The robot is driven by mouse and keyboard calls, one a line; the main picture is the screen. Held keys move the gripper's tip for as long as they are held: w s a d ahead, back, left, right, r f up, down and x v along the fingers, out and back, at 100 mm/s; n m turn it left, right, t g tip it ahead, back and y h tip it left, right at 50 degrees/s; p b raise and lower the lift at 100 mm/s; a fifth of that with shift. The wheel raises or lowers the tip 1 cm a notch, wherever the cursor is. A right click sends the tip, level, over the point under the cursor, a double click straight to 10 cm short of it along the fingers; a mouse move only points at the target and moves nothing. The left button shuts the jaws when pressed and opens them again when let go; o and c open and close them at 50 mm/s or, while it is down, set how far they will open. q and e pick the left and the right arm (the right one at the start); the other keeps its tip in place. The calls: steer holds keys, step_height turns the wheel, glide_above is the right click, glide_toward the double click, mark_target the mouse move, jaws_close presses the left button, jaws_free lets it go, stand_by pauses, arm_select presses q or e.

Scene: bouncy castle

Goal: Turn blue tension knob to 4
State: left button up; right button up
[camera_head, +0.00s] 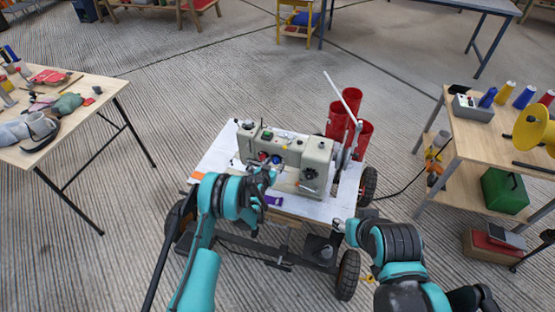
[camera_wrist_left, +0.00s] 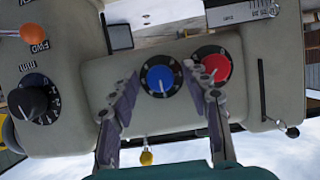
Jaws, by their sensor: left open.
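A beige sewing machine (camera_head: 318,150) stands on a white-topped wheeled cart (camera_head: 219,155). In the left wrist view its blue tension knob (camera_wrist_left: 160,77) sits on the front panel, with a white pointer line toward the picture's bottom. The dial figures around it are too small to read. A red knob (camera_wrist_left: 213,68) is right beside it. My left gripper (camera_wrist_left: 160,88) is open, its fingers on either side of the blue knob; contact is unclear. In the head view the left gripper (camera_head: 268,172) is at the machine's front. My right gripper (camera_head: 340,226) is low at the cart's front edge.
The left wrist view shows a black dial (camera_wrist_left: 30,103), an orange-tipped lever (camera_wrist_left: 34,35) and a yellow ball (camera_wrist_left: 146,158) nearby. Red cylinders (camera_head: 338,122) stand behind the machine. A left table (camera_head: 98,84) and right bench (camera_head: 480,140) have floor between them and the cart.

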arm_select(q)
steer(key=shift+w, duration=0.1)
steer(key=shift+s+r, duration=0.15)
steer(key=shift+s, duration=0.05)
steer(key=shift+c, duration=0.6)
jaws_close()
steer(key=m+t+y, duration=0.1)
steer(key=m+y, duration=0.1)
steer(key=m, duration=0.1)
steer(key=shift+d, duration=0.2)
steer(key=shift+m+t+y, duration=0.5)
steer(key=shift+m+y, duration=0.3)
steer(key=shift+m, duration=0.7)
